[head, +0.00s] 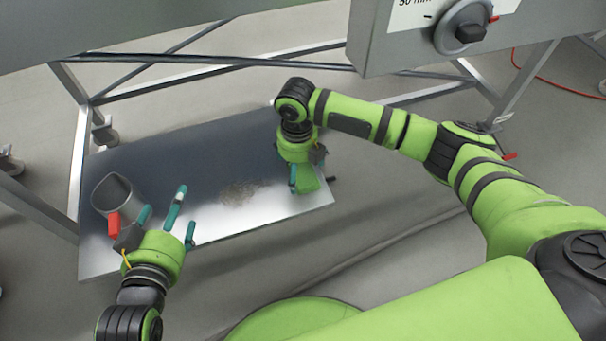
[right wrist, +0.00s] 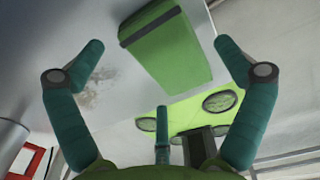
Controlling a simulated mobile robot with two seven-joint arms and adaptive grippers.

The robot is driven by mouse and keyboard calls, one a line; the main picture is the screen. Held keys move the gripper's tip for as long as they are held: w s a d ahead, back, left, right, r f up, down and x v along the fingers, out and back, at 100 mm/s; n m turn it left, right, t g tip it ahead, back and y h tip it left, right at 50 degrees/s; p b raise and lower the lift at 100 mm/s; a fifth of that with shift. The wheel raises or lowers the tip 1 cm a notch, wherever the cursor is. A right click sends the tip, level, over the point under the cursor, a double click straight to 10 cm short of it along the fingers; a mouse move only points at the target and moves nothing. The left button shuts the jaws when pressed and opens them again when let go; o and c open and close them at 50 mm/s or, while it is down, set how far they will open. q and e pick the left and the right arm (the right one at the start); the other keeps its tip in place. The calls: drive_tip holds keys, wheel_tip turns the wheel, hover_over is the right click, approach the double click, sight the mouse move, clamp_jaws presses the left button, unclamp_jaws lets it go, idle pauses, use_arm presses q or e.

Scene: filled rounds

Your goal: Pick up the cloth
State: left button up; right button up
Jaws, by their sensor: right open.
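The cloth (head: 309,182) looks like a green folded pad near the right edge of the metal shelf. My right gripper (head: 294,180) is over it and hides part of it in the head view. In the right wrist view the cloth (right wrist: 168,50) has a dark band at one end and lies beyond and between the spread teal fingers. The right gripper is open and empty; I see no contact with the cloth. My left gripper (head: 167,212) has its teal fingers apart, with nothing seen between them, over the shelf's front left.
The metal shelf (head: 190,150) has a brownish stain (head: 240,191) left of the cloth. A grey jug (head: 113,190) with a red handle stands beside my left gripper. Metal frame legs (head: 75,165) and a grey cabinet (head: 400,45) with a knob bound the area.

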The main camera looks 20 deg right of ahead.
sight(298, 172)
use_arm(q)
drive_tip(key=shift+w+d+r+t, duration=0.15)
drive_tip(key=shift+r+t, duration=0.1)
drive_tip(key=shift+r, duration=0.15)
drive_tip(key=shift+w+d+r+t, duration=0.15)
drive_tip(key=shift+r+t, duration=0.1)
drive_tip(key=shift+r, duration=0.15)
use_arm(e)
drive_tip(key=shift+f, duration=0.35)
drive_tip(key=c, duration=1)
drive_tip(key=shift+c, duration=0.2)
